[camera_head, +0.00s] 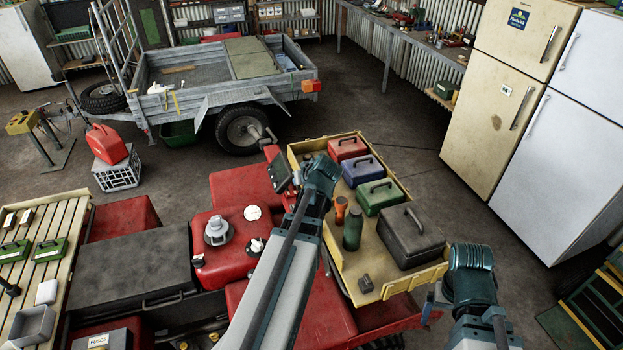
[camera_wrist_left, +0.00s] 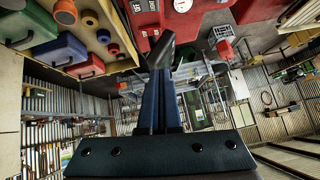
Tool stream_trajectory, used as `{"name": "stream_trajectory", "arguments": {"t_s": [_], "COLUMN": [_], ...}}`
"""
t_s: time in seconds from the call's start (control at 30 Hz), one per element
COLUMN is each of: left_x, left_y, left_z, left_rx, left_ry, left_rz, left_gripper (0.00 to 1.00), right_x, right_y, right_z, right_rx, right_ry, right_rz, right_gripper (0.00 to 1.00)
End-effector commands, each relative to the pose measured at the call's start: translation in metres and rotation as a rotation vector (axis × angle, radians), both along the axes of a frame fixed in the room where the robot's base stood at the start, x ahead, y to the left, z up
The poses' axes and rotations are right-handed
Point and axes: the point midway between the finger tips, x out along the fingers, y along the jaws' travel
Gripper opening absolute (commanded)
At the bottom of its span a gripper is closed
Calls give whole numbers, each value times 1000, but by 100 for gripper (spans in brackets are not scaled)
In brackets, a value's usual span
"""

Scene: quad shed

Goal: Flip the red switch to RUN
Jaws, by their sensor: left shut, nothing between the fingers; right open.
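I cannot pick out the red switch or a RUN mark for certain in either view. In the head view the red bodywork (camera_head: 222,262) carries a silver cap, a white round dial (camera_head: 252,212) and a small white-and-black knob (camera_head: 257,245). My left gripper (camera_head: 268,146) points away beyond the bodywork, beside the yellow tray; its dark fingers also show in the left wrist view (camera_wrist_left: 164,48), shut and empty. There, a red panel (camera_wrist_left: 212,14) with small dials and white labels lies just past the fingertips; contact is unclear. My right gripper (camera_head: 429,306) is open by the tray's near right corner, partly hidden by my arm.
The yellow tray (camera_head: 430,278) holds several toolboxes, a green flask (camera_head: 352,229) and an orange bottle. A slatted rack (camera_head: 50,270) stands left. A grey trailer (camera_head: 225,98), a red fuel can (camera_head: 106,144) on a crate, and fridges (camera_head: 505,90) stand around clear floor.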

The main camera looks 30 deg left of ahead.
Motion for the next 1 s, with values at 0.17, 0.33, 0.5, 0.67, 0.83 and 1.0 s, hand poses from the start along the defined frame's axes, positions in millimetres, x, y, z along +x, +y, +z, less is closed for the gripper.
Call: {"name": "stream_trajectory", "arguments": {"t_s": [0.17, 0.33, 0.5, 0.67, 0.83, 1.0], "left_x": [0, 0, 1, 5, 13, 25], "left_y": [5, 5, 6, 12, 25, 45], "left_z": [3, 2, 0, -8, -26, -49], "left_rx": [5, 4, 4, 4, 4, 4], "left_ry": [-9, -9, -9, -9, -9, -7], "left_rz": [10, 9, 9, 9, 9, 10], "left_gripper": [0, 0, 0, 0, 0, 0], "right_x": [0, 0, 0, 0, 0, 0], "right_y": [0, 0, 0, 0, 0, 0], "right_z": [1, 1, -1, -9, -27, -50], "right_rx": [0, 0, 0, 0, -1, -1], "right_ry": [0, 0, 0, -1, 0, 0], "right_rz": [0, 0, 1, 5, 14, 25], "right_gripper": [94, 94, 94, 94, 94, 94]}}
